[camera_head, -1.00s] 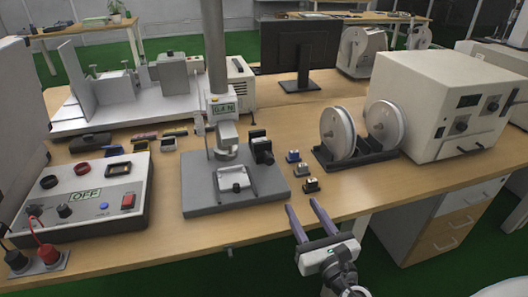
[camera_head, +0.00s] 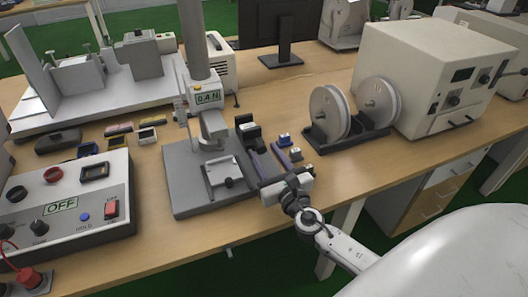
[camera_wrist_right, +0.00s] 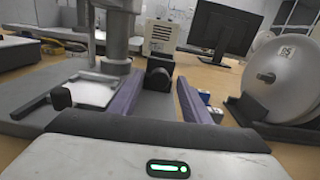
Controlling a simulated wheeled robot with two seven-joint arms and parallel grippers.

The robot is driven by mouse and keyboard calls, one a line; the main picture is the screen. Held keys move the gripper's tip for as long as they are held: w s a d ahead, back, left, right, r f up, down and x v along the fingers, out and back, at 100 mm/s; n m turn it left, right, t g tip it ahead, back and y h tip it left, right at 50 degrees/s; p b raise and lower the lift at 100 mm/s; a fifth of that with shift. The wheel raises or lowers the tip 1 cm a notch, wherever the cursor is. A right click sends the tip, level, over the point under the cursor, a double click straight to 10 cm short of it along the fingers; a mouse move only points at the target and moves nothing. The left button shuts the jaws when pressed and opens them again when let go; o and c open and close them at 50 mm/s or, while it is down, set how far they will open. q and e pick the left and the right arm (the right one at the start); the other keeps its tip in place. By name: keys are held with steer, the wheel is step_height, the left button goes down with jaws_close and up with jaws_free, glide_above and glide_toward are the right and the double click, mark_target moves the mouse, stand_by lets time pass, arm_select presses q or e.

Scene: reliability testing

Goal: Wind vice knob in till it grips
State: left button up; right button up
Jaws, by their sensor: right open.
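The small vice (camera_head: 221,169) is a pale block on the grey base of the test stand (camera_head: 190,199). Its black knob (camera_head: 229,183) faces the front edge. In the right wrist view the knob (camera_wrist_right: 61,97) sticks out left of my fingers, beside the pale vice plate (camera_wrist_right: 92,91). My right gripper (camera_head: 266,153) is open, with two purple fingers over the right edge of the stand base, to the right of the knob and apart from it. My left gripper is in neither view.
The stand's column (camera_head: 192,45) rises behind the vice. A black block (camera_head: 249,133) stands just beyond my fingertips. Small blocks (camera_head: 284,140) lie right of the fingers, near the two-reel holder (camera_head: 333,142). A control box (camera_head: 70,207) reading OFF stands left. Table front is clear.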

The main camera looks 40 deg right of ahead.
steer(key=shift+w+d, duration=0.1)
steer(key=shift+w, duration=0.3)
steer(key=c, duration=1)
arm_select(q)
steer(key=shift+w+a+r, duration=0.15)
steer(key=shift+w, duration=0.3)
arm_select(e)
steer(key=shift+c, duration=0.2)
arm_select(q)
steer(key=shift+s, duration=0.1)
